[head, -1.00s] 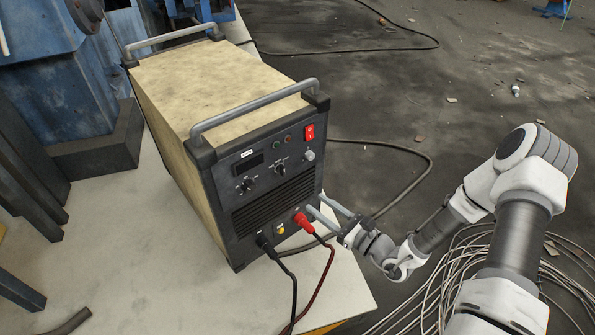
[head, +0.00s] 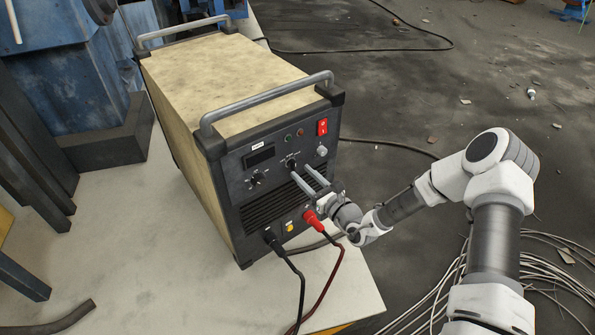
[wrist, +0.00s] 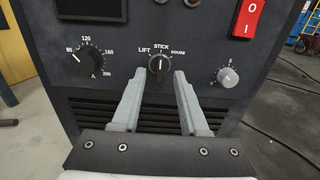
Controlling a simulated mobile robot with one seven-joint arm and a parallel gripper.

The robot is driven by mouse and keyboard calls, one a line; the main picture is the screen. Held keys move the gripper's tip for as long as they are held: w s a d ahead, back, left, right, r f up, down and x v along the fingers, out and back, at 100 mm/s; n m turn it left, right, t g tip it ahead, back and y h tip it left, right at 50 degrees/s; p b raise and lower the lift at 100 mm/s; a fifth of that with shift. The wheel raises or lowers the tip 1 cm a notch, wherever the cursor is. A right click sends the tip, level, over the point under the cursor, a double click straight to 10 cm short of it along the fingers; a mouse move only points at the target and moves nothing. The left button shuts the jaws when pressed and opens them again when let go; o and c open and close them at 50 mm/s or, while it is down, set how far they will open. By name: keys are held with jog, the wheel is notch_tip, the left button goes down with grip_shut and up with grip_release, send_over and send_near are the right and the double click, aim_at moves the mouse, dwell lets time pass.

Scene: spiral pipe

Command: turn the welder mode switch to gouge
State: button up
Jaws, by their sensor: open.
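The welder (head: 225,95) is a beige box with a black front panel, standing on a pale table. Its mode switch (wrist: 159,64) is a black knob with a white pointer line, marked LIFT, STICK and GOUGE, in the middle of the wrist view. The pointer stands about upright, toward STICK. My gripper (wrist: 168,76) is open, its two grey fingers pointing at the panel, one tip at each lower side of the knob. I cannot tell whether the tips touch it. In the head view my gripper (head: 300,170) is right at the mode switch (head: 291,164).
An amperage knob (wrist: 91,58) is left of the switch, a small grey knob (wrist: 228,77) to the right. A red power switch (wrist: 249,17) is above right. Red (head: 311,218) and black (head: 270,238) cable plugs sit low on the panel.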

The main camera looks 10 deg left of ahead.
aim_at(296, 167)
jog(key=shift+x, duration=1.75)
grip_shut()
